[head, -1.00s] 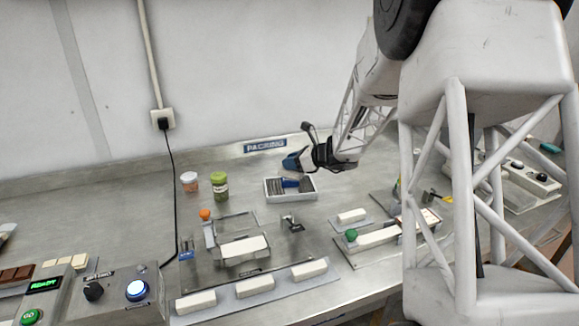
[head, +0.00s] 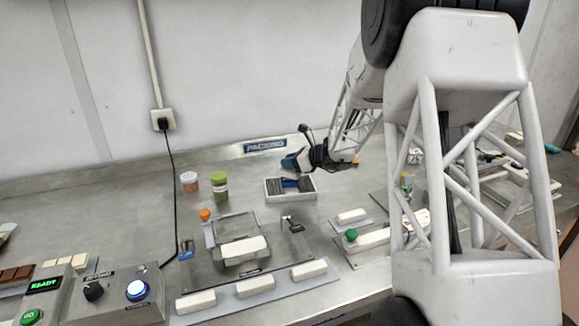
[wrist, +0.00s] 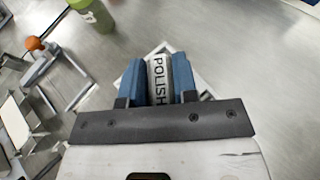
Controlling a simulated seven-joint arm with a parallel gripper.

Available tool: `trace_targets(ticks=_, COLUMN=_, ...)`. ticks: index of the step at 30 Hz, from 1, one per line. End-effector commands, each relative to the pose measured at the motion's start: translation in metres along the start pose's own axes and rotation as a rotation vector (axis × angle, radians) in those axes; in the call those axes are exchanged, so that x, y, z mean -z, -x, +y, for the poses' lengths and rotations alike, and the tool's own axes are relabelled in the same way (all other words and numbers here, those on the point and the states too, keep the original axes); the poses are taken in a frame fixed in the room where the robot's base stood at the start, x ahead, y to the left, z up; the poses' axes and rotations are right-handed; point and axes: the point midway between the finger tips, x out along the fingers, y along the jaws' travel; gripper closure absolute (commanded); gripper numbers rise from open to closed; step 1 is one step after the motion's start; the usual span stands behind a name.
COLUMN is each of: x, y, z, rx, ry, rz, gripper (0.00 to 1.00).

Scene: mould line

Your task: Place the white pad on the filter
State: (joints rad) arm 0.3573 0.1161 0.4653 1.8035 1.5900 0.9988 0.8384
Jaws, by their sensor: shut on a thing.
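My gripper (head: 288,162), with blue fingers, is above the back of the bench, over or just behind a small white tray (head: 313,195). In the wrist view my gripper (wrist: 158,64) is shut on a white piece lettered POLISH (wrist: 159,85). I cannot tell if this piece is the white pad; the fingers hide its sides. In the head view it cannot be made out. White blocks lie on the bench: one on the central fixture (head: 243,247), one on a small grey plate (head: 352,215) and several on a front strip (head: 228,304). I cannot tell which thing is the filter.
The tray holds dark grey pieces and a blue one. A control box (head: 110,300) is at front left. My arm blocks the right side. Bare bench lies behind the jars.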

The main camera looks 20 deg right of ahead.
Motion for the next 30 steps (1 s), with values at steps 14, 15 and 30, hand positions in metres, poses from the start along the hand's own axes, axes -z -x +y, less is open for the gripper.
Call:
trace_targets(ticks=14, x=0.015, y=-0.006, z=0.0, rx=0.0, ry=0.001, rz=0.0, gripper=0.97)
trace_targets(ticks=15, x=0.015, y=-0.006, z=0.0, rx=0.0, ry=0.001, rz=0.0, gripper=0.97)
trace_targets(ticks=30, x=0.018, y=-0.007, z=0.0, rx=0.0, ry=0.001, rz=0.0, gripper=0.47)
